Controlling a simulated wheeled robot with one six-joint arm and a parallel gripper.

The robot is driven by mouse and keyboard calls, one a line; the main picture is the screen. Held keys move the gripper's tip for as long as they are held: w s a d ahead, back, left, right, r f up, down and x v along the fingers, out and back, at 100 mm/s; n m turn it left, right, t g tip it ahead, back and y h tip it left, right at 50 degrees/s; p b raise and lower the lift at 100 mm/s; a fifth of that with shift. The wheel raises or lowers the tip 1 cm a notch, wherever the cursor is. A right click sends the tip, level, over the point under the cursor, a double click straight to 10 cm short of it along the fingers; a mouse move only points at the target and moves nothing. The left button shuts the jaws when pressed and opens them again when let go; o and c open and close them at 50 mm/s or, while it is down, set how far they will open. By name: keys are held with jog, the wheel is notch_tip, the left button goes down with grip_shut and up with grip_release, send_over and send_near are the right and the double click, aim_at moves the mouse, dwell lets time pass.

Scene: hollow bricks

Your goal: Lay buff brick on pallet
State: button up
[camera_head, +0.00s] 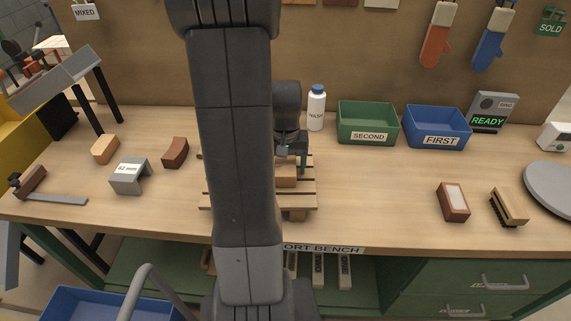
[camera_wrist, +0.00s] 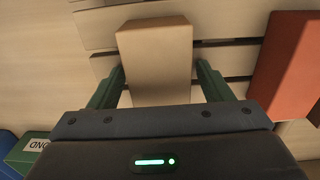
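The buff brick (camera_wrist: 155,65) lies between the two green fingers of my gripper (camera_wrist: 160,72) in the wrist view. The left finger is close against its side, and a narrow gap shows by the right finger. The gripper looks open around it. In the head view the buff brick (camera_head: 286,177) is below my gripper (camera_head: 291,158), over the slatted wooden pallet (camera_head: 302,200), and appears to rest on it. The pallet's slats also show in the wrist view (camera_wrist: 100,32). My arm hides the pallet's middle and left part in the head view.
A red brick (camera_wrist: 289,62) lies right of the buff one in the wrist view. Green (camera_head: 352,110) and blue (camera_head: 420,118) bins and a white bottle (camera_head: 316,108) stand behind. A grey channel piece (camera_head: 128,177) and bricks lie left.

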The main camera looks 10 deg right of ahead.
aim_at(285, 162)
notch_tip(285, 162, up, 12)
jog(key=shift+r, duration=0.2)
dwell(0.4)
jog(key=shift+f, duration=0.1)
notch_tip(285, 162, down, 13)
jog(key=shift+r, duration=0.1)
notch_tip(285, 162, up, 3)
jog(key=shift+f, duration=0.15)
jog(key=shift+r, duration=0.45)
